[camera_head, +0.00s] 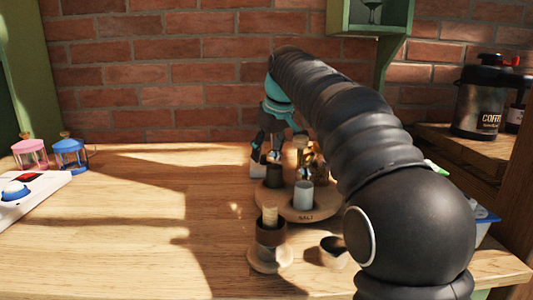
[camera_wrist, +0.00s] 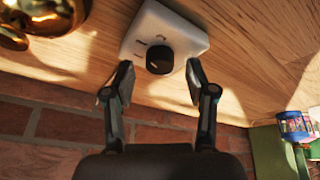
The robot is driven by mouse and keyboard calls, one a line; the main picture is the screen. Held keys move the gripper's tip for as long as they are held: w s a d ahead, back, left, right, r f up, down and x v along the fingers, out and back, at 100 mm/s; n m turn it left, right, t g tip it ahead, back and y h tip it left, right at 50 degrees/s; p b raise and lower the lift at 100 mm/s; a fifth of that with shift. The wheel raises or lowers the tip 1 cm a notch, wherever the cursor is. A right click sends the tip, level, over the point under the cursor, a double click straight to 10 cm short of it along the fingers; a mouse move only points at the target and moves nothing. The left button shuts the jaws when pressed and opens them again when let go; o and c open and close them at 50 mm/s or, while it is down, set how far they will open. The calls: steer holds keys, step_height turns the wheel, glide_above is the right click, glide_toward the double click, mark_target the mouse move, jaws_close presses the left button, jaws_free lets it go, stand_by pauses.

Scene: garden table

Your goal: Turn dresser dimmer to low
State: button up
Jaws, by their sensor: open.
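The dimmer is a white square plate (camera_wrist: 186,38) with a round black knob (camera_wrist: 160,60) and small dark marks beside the knob, seen in the wrist view. Which mark the knob points to is too small to tell. My gripper (camera_wrist: 158,82) is open and empty, its two fingers apart on either side of the knob's line, with the knob just beyond the fingertips and not visibly touched. In the head view my gripper (camera_head: 270,148) points down at the back of the table. A small white part of the plate (camera_head: 258,171) shows under it; the knob is hidden there.
A round wooden stand (camera_head: 298,212) with cups and a golden object (camera_head: 308,158) is close in front and right of my gripper. A whisk cup (camera_head: 268,238) and dark bowl (camera_head: 333,250) stand nearer. Blue (camera_head: 70,155) and pink (camera_head: 30,155) lanterns are left. The table's left middle is clear.

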steer(key=shift+w+a+f, duration=0.1)
steer(key=shift+w+f, duration=0.05)
steer(key=shift+f, duration=0.4)
jaws_close()
steer(key=shift+n, duration=0.3)
steer(key=n, duration=0.2)
steer(key=n+g+y, duration=0.1)
steer(key=n, duration=0.1)
steer(key=shift+w+n+y, duration=0.15)
steer(key=shift+n+y, duration=0.15)
steer(key=n+g, duration=0.1)
steer(key=n, duration=0.1)
steer(key=n+g, duration=0.1)
steer(key=n, duration=0.2)
steer(key=shift+w+y, duration=0.1)
steer(key=shift+y, duration=0.3)
